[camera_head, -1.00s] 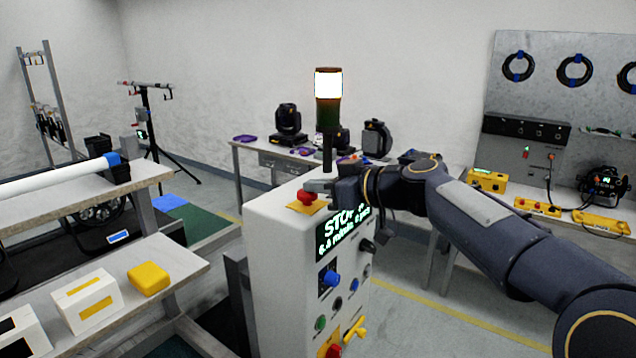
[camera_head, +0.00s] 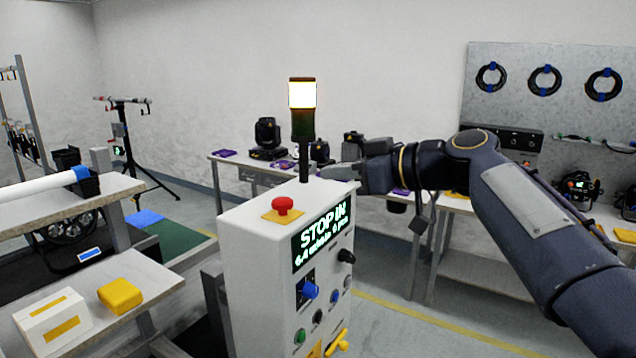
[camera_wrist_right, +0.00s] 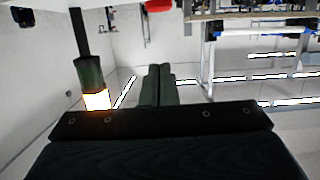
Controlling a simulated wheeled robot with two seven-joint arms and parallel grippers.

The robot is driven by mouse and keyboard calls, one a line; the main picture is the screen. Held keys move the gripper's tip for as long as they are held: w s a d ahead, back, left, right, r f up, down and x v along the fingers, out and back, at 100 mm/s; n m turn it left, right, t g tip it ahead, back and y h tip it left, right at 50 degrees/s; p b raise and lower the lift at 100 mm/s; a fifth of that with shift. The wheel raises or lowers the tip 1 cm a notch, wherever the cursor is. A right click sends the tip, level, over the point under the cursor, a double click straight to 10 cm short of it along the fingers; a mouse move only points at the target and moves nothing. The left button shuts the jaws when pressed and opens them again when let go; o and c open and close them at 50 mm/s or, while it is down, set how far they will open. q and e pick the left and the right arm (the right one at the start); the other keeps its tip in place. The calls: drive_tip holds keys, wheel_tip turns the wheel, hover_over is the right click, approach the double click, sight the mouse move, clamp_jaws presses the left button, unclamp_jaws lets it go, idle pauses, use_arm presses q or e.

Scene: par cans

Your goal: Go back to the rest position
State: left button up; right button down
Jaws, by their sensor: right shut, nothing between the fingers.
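My right gripper (camera_head: 338,172) is shut and empty. It is in the air above the back right of the white control cabinet (camera_head: 255,270), apart from the red mushroom button (camera_head: 283,205) on its yellow plate. The cabinet's screen (camera_head: 322,238) reads "STOP IN" with a smaller line below. A signal tower (camera_head: 303,122) with a lit white top stands behind the button, just left of the gripper. In the right wrist view, the shut fingers (camera_wrist_right: 158,85) point away with nothing between them, and the signal tower (camera_wrist_right: 90,75) is at their left. My left gripper is not in view.
A workbench with a white tube (camera_head: 35,188) and a lower shelf with a yellow case (camera_head: 120,296) and a white box (camera_head: 52,322) are at the left. A back table holds stage lights (camera_head: 267,135). A grey tool panel (camera_head: 570,85) is at the right.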

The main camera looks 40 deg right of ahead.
drive_tip(key=shift+s+r, duration=0.1)
drive_tip(key=shift+s, duration=0.15)
idle(0.4)
